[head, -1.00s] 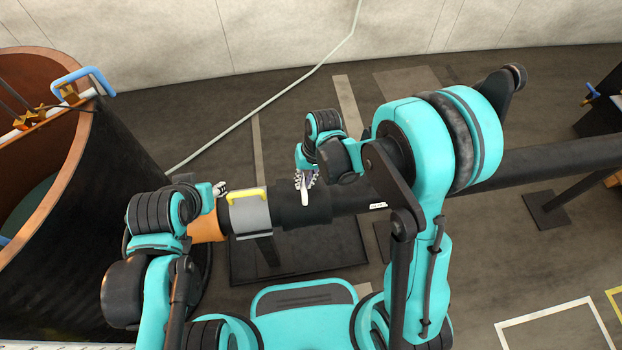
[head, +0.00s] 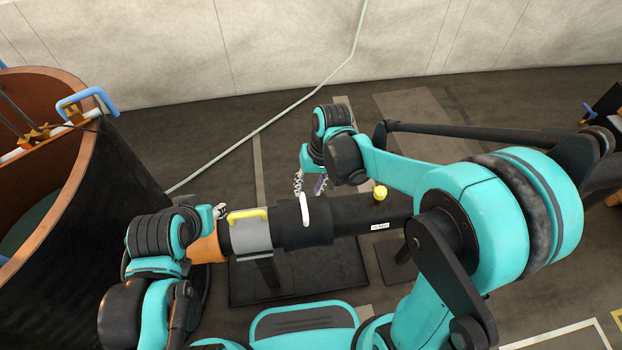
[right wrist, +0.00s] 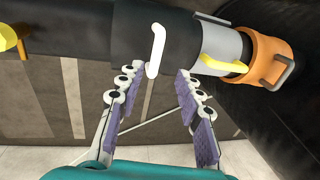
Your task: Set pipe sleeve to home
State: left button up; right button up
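The pipe sleeve (head: 292,232) is a thick black cylinder around the thinner black pipe (head: 355,218), with a white handle (head: 306,211). It lies against a grey collar (head: 248,235) with a yellow handle. In the right wrist view the sleeve (right wrist: 185,48) and its white handle (right wrist: 154,52) are ahead of the fingers. My right gripper (right wrist: 155,92) is open and empty, its padded fingers apart and the handle just beyond them. In the head view the right gripper (head: 310,184) is just above the handle. My left gripper (head: 219,211) is beside the grey collar; its fingers are mostly hidden.
An orange fitting (head: 206,246) is at the pipe's left end, by a large brown-rimmed tank (head: 75,80). A yellow knob (head: 380,193) stands on the pipe to the right. A dark base plate (head: 310,280) lies below. The floor behind the pipe is mostly clear.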

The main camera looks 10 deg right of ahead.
jog(key=shift+d+r, duration=0.2)
jog(key=shift+r, duration=0.8)
jog(key=shift+d+r, duration=0.15)
jog(key=shift+r, duration=0.8)
jog(key=s+d+r+t+h, duration=0.2)
jog(key=s+d+r+t, duration=0.4)
jog(key=s+d, duration=0.3)
jog(key=shift+s+d+t, duration=0.15)
jog(key=shift+d+t, duration=0.45)
jog(key=shift+d, duration=0.6)
jog(key=shift+r, duration=0.1)
